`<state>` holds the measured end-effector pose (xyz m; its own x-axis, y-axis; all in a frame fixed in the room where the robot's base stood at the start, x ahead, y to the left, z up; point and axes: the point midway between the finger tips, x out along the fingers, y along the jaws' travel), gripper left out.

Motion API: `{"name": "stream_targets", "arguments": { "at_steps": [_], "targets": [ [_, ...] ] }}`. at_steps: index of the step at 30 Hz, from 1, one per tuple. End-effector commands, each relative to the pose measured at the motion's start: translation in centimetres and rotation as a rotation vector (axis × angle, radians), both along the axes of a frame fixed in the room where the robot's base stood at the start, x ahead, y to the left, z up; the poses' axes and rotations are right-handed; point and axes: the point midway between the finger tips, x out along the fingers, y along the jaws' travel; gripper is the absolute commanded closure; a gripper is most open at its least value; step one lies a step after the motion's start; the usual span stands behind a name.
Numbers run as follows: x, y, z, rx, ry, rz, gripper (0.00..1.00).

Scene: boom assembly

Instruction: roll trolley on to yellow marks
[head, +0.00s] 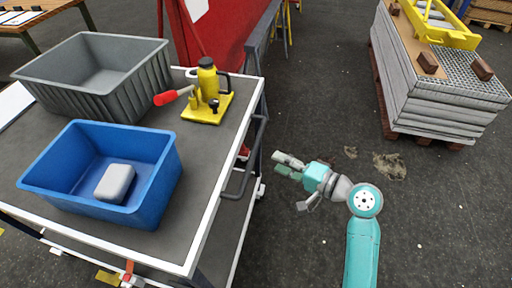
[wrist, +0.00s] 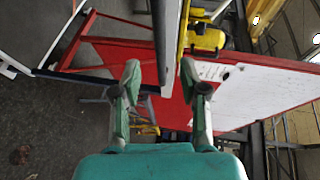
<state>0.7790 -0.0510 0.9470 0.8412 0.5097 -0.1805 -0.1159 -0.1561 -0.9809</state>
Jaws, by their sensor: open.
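The trolley (head: 190,150) has a dark top with a white rim and fills the left of the head view. Its grey push handle (head: 247,170) is on the right side. My gripper (head: 280,164) is open and empty, to the right of the handle with a gap between them. In the wrist view my gripper (wrist: 160,70) has its two fingers apart, with a dark bar beyond them; I cannot tell whether that is the handle. The trolley's wheels are mostly hidden.
On the trolley stand a grey crate (head: 150,82), a blue bin (head: 165,185) holding a pale block (head: 114,183), and a yellow jack (head: 208,108) with a red handle. A stacked pallet (head: 440,110) stands at the right. Red panels (head: 220,40) stand behind. The floor between is clear.

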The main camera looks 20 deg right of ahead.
Motion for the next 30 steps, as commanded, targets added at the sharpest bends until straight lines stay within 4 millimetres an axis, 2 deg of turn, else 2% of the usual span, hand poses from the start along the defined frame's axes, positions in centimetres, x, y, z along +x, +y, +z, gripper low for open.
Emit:
{"name": "stream_targets", "arguments": {
  "at_steps": [15, 21, 30],
  "targets": [
    [6.9, 4.3, -1.5, -0.002, -0.001, 0.002, 0.57],
    [8.1, 4.9, -1.7, -0.002, -0.001, 0.000, 0.57],
    [8.2, 5.0, -1.8, -0.002, -0.001, -0.002, 0.57]
  ]
}}
